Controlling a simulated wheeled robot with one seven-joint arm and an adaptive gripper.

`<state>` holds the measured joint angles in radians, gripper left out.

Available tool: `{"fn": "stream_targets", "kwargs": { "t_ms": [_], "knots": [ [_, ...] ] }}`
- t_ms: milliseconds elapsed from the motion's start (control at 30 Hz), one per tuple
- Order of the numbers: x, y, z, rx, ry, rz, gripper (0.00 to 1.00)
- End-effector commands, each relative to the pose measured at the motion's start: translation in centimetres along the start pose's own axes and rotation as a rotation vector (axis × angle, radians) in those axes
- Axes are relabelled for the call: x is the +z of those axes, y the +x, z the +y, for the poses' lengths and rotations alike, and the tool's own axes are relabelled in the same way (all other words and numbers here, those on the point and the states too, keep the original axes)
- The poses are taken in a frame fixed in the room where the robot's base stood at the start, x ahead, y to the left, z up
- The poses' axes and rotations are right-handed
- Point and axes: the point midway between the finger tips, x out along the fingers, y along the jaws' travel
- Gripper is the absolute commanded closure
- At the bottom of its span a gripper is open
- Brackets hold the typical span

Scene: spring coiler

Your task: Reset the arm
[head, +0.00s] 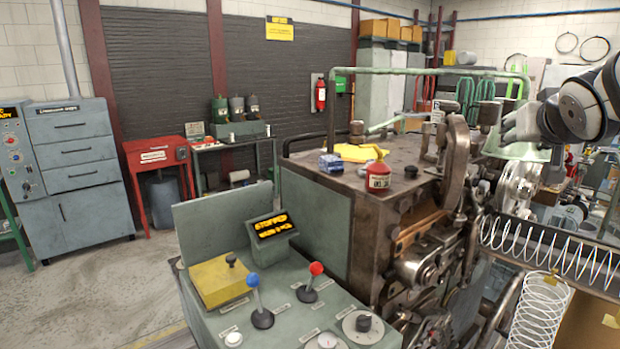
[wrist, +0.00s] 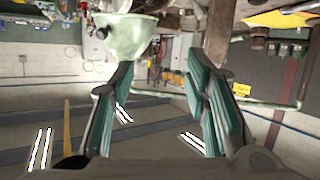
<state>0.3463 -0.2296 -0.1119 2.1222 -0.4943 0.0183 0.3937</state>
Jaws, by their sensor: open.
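My gripper (wrist: 160,85) is open in the wrist view, with teal pads on both fingers and nothing between them. The wrist view looks tipped over, with lamps and wall low in the picture. In the head view my arm (head: 582,104) enters at the upper right, beside the top of the spring coiling machine (head: 315,208). I cannot make out the fingertips clearly there. A pale green bowl-like part (wrist: 127,35) shows beyond the left finger in the wrist view.
A control panel stands in front, with a blue-knobbed lever (head: 254,282), a red-knobbed lever (head: 315,270) and a display (head: 270,226) reading "STOPPED" on top. A red can (head: 378,176) sits on the machine. Coiled springs (head: 550,250) lie at the right. Floor at left is clear.

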Motion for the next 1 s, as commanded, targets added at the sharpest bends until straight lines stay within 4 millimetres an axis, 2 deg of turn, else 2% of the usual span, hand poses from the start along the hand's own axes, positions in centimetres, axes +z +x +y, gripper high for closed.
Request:
{"fn": "stream_targets", "kwargs": {
  "t_ms": [33,200,400,500,600,700,1000],
  "knots": [
    [1.9,-2.5,-2.0,-0.023,-0.006,-0.061,0.57],
    [9.7,-9.7,-7.0,-0.114,-0.052,-0.299,0.57],
    [18.3,-18.2,-10.8,-0.258,-0.144,-0.542,0.57],
    [21.4,-21.3,-11.8,-0.319,-0.187,-0.626,0.57],
    [23.4,-23.4,-12.3,-0.361,-0.217,-0.681,0.57],
    [24.3,-24.3,-12.4,-0.379,-0.23,-0.708,0.57],
    [24.4,-24.5,-12.4,-0.382,-0.232,-0.713,0.57]
  ]
}}
